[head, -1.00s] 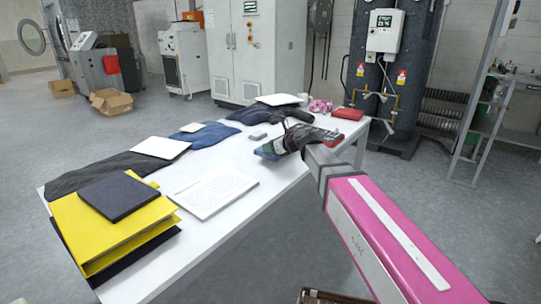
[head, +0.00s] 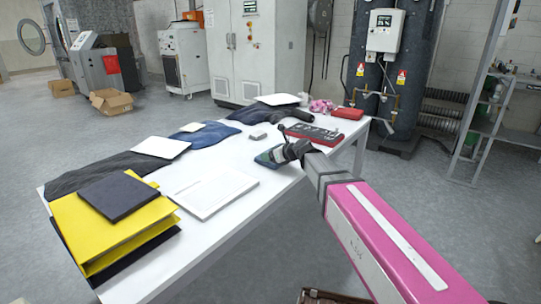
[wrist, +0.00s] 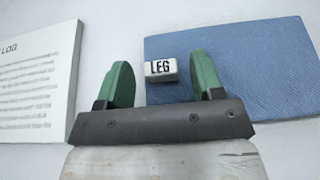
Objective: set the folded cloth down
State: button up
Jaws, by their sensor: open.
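The folded blue cloth (wrist: 265,75) lies flat on the white table in the wrist view. In the head view, a small part of the cloth (head: 266,158) shows near the table's front edge, partly hidden by my gripper (head: 281,153). My gripper also shows in the wrist view (wrist: 164,84), with its two green fingers wide apart. The left finger is beside the cloth's left edge and the right finger overlaps the cloth. Whether they touch it I cannot tell.
A white printed pad (head: 213,193) lies left of the cloth on the table (head: 235,228). A red and black item (head: 313,133) lies behind my gripper, and a small grey box (head: 258,136) beyond the cloth. A yellow binder (head: 105,232) and dark garments (head: 75,180) fill the left side.

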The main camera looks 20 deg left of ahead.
jog(key=v, duration=1.2)
jog(key=d+f+n, duration=0.1)
jog(key=d+f, duration=0.1)
jog(key=d+f+n+h, duration=0.1)
jog(key=d+f+n, duration=0.1)
jog(key=f, duration=0.1)
jog(key=d+f+n+h, duration=0.1)
jog(key=d+f, duration=0.1)
jog(key=shift+s+d+f+g, duration=0.15)
jog(key=shift+s+d+g, duration=0.15)
jog(key=shift+s+d, duration=0.1)
jog(key=s+d+f+n+g+h, duration=0.1)
jog(key=s+d+f+n+h, duration=0.2)
jog(key=d+f+n, duration=0.3)
jog(key=s+d+f+n+g+h, duration=0.2)
jog(key=s+d+f+n+h, duration=0.2)
jog(key=d, duration=0.9)
jog(key=s+d+f+n+g+h, duration=0.1)
jog(key=s+d+f+n+h, duration=0.2)
jog(key=s+d+f+n, duration=0.2)
jog(key=d+f+n, duration=0.3)
jog(key=d+f, duration=0.2)
jog(key=shift+f+g, duration=0.25)
jog(key=shift+g, duration=0.05)
